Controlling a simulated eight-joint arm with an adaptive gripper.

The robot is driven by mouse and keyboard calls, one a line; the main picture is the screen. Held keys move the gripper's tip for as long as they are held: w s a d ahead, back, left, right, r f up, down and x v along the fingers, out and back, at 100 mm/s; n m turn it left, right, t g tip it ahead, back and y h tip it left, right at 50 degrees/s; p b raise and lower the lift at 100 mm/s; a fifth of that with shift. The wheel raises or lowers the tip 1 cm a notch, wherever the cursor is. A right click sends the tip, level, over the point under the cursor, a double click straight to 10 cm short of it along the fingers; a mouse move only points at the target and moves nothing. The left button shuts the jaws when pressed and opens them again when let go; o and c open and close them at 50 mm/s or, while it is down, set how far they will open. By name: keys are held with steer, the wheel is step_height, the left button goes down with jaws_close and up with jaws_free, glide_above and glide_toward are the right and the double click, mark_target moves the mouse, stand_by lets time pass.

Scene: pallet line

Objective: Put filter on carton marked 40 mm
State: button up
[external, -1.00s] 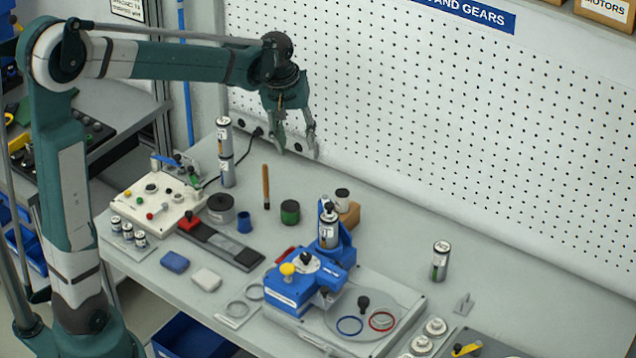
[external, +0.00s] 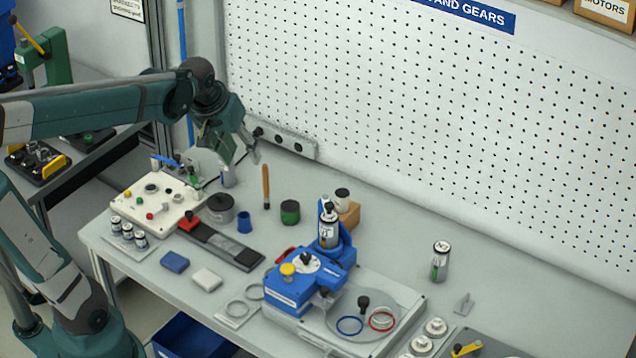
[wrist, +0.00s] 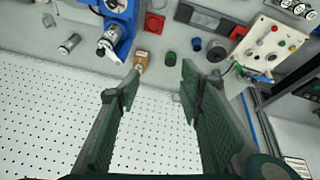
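My gripper (external: 236,158) hangs over the back left of the bench, near the pegboard. Its fingers stand apart with nothing between them in the wrist view (wrist: 164,70). I cannot tell which item is the filter. A small brown block (external: 349,213) sits behind the blue machine with a white and dark cylinder by it. Brown boxes (external: 608,10) stand on the top shelf; no 40 mm mark is legible.
The blue machine (external: 300,285) holds a silver bottle in the middle of the bench. A white control box (external: 155,200), a dark pot (external: 220,208), a green jar (external: 290,212) and a wooden-handled stick (external: 265,186) stand left. The back right is mostly clear.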

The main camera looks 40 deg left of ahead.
steer(key=s+a+f+m+t, duration=0.1)
steer(key=s+f+m+t, duration=0.1)
steer(key=s, duration=1.2)
steer(key=shift+a+f+m, duration=0.4)
steer(key=shift+f, duration=0.5)
